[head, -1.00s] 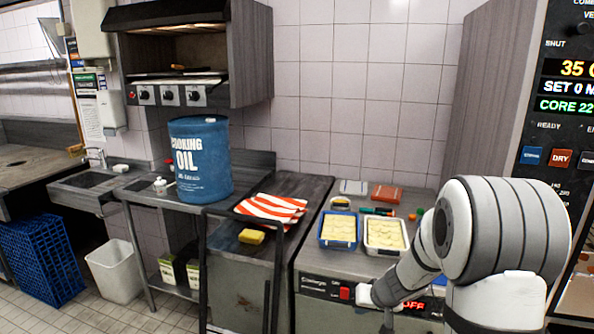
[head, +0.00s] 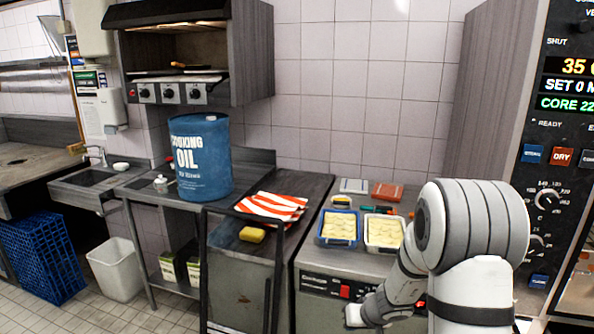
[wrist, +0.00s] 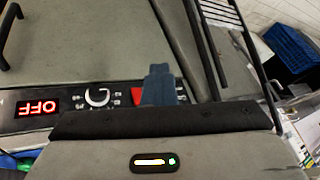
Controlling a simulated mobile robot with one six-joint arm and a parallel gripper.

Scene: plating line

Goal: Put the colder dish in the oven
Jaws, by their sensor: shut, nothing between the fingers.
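Two dishes of pale food stand side by side on the counter in the head view: a blue-rimmed dish (head: 338,243) and a white dish (head: 383,247). No temperature reading shows on either dish. The tall oven (head: 566,125) is at the right edge; its panel reads "SHUT", 35 and a core value starting 22. My gripper (wrist: 160,73) is shut and empty, low at the counter's front panel. In the wrist view its dark-blue fingers overlap the panel beside a red switch (wrist: 137,96); I cannot tell whether they touch it.
The front panel has a red "OFF" display (wrist: 37,108) and a knob (wrist: 97,97). A striped cloth (head: 270,206) and a yellow sponge (head: 252,234) lie left of the dishes. A cooking oil drum (head: 203,160) stands further left. A dark rail (head: 204,270) stands in front.

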